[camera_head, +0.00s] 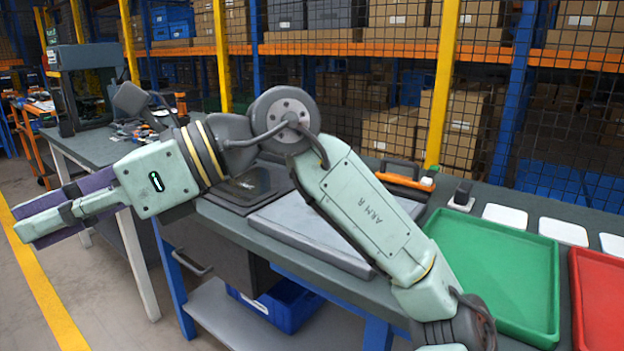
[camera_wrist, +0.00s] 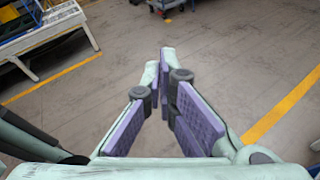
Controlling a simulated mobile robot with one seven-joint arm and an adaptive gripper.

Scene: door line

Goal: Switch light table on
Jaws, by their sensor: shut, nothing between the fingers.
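A flat grey slab (camera_head: 310,232), which looks like the light table, lies on the workbench behind my arm. Its top is dull grey with no glow, and my arm hides part of it. A small white block with a dark top (camera_head: 461,196), perhaps a switch, stands on the bench to the right of the slab; its setting is too small to tell. My gripper (camera_head: 27,222) is at the far left, out over the floor beyond the bench's front edge, well away from both. Its purple-padded fingers (camera_wrist: 164,62) are shut and empty in the wrist view.
A dark flat case (camera_head: 250,188) lies left of the slab. An orange-handled tool (camera_head: 403,181) is behind it. A green tray (camera_head: 495,275) and a red tray (camera_head: 600,300) are at right, with white pads (camera_head: 505,217) behind. Open floor (camera_wrist: 70,110) lies below my gripper.

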